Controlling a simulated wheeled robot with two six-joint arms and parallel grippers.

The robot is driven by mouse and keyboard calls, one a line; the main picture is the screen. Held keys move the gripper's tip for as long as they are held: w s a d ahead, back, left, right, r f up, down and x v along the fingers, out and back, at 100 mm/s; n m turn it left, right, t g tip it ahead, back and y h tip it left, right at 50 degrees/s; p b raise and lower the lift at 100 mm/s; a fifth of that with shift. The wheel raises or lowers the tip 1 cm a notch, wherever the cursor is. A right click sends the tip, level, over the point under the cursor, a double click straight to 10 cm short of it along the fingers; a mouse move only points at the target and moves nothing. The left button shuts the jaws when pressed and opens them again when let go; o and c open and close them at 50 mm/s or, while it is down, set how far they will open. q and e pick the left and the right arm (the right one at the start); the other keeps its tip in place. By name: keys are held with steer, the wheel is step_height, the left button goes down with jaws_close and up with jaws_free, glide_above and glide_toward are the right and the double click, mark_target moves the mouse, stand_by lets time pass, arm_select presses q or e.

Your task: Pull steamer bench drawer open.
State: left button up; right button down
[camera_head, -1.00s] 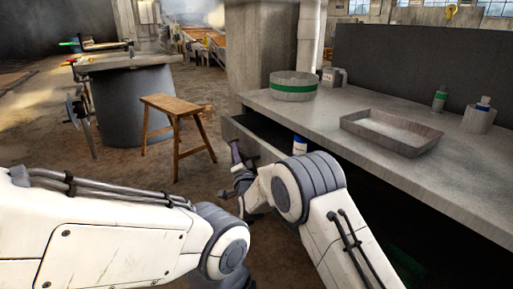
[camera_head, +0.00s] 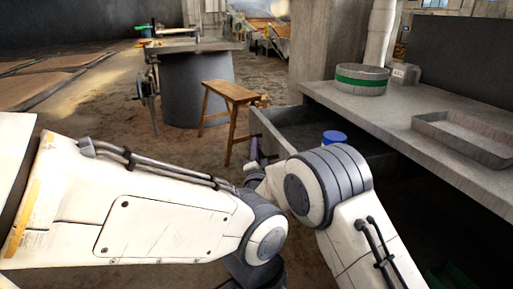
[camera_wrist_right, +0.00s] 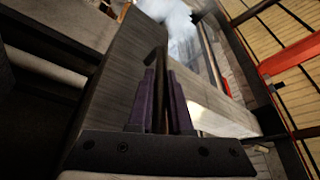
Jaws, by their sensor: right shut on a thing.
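The steamer bench (camera_head: 392,115) has a grey worktop along the right in the head view. Its drawer (camera_head: 268,127) stands partly pulled out at the bench's left end, with the dark inside showing. A jar with a blue lid (camera_head: 334,137) stands in the drawer, its lower part hidden by my arm. My right gripper (camera_head: 256,150) is at the drawer's front face. In the right wrist view its purple fingers (camera_wrist_right: 162,80) are shut on a thin dark handle (camera_wrist_right: 160,62) in front of a grey panel. My left gripper is not in view.
On the worktop are a round green-banded container (camera_head: 361,80), a small grey canister (camera_head: 404,74) and a shallow tray (camera_head: 462,140). A wooden stool (camera_head: 229,97) stands on the floor left of the drawer. A round-based table (camera_head: 196,90) stands behind the stool.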

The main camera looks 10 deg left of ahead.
steer(key=c, duration=0.8)
jaws_free()
steer(key=shift+c, duration=0.2)
steer(key=p+v, duration=0.1)
steer(key=v, duration=0.6)
steer(key=shift+s, duration=0.25)
steer(key=shift+f, duration=0.1)
